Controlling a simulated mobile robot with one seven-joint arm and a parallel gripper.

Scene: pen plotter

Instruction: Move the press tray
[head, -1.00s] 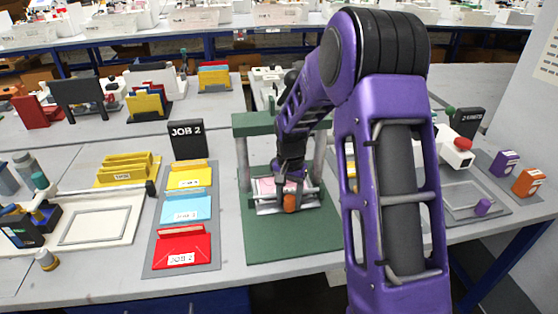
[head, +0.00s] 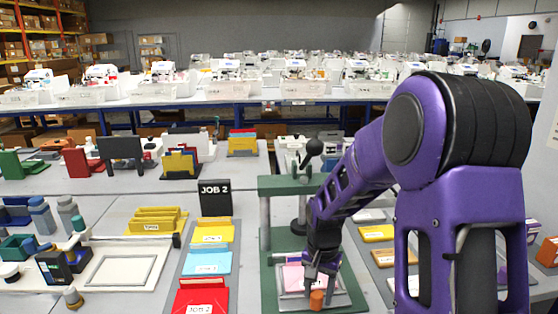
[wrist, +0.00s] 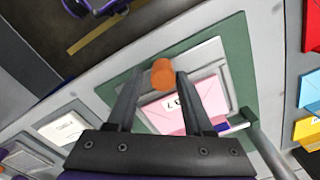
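The press tray is a pale metal plate (wrist: 196,58) with a pink envelope (wrist: 188,104) on it and an orange knob (wrist: 163,74) at its front edge. It lies on the green base of the press (head: 270,292); the knob also shows in the head view (head: 317,299). My gripper (wrist: 159,74) points down over the tray's front edge. In the head view my gripper (head: 319,278) hides part of the tray and envelope.
Left of the press stand a JOB 2 sign (head: 215,197) and a grey board with yellow, blue and red envelopes (head: 207,262). The press lever with a black ball (head: 314,147) rises behind my gripper. My arm hides much of the right side.

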